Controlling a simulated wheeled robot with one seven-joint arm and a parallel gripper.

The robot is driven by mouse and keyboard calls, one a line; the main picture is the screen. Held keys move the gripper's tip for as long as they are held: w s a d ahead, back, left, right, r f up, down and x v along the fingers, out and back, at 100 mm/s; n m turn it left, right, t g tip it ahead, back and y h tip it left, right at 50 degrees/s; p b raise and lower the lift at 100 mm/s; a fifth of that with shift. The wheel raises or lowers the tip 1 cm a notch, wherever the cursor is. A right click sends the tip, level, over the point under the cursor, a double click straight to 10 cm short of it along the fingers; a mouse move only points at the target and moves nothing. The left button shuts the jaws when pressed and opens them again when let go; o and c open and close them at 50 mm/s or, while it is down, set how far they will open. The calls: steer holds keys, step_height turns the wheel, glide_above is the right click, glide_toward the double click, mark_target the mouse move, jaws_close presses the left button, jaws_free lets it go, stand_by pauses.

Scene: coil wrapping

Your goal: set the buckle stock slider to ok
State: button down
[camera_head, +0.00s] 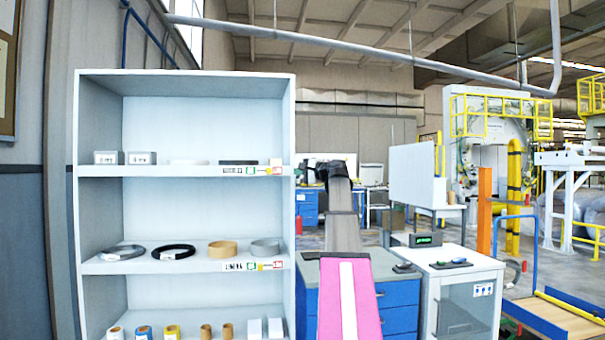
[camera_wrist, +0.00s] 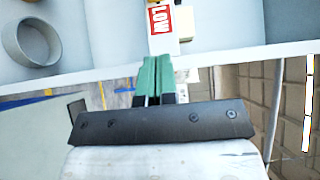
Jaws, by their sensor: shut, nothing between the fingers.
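The shelf rack (camera_head: 285,200) carries a small label strip (camera_head: 252,170) on its upper board edge, with a green patch, a yellow part and a red patch. Its lettering is too small to read surely, so I cannot tell whether it is the buckle slider. A similar strip (camera_head: 253,266), which seems to read LINERS, is on the middle board. In the wrist view a red LOW label (camera_wrist: 160,17) shows just beyond my gripper (camera_wrist: 154,62). The green fingers are shut and empty, near the label; contact is unclear. The slider's setting is unclear.
A grey ring (camera_wrist: 30,41) lies on a board left of my gripper in the wrist view. Coils, rings and small boxes stand on the rack. A blue drawer cabinet (camera_head: 396,296) and a white cabinet (camera_head: 462,262) stand right of the rack.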

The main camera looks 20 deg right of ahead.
mark_target(269, 171)
steer(key=x, duration=0.5)
steer(key=shift+w, duration=0.15)
steer(key=a, duration=0.1)
steer(key=w+a, duration=0.1)
steer(key=a, duration=0.1)
steer(key=shift+a, duration=0.1)
steer(key=shift+w+a, duration=0.1)
steer(key=shift+a, duration=0.35)
steer(key=shift+a, duration=0.1)
steer(key=shift+w+a, duration=0.3)
steer(key=shift+a, duration=0.7)
steer(key=shift+w+a, duration=0.3)
steer(key=shift+a, duration=0.7)
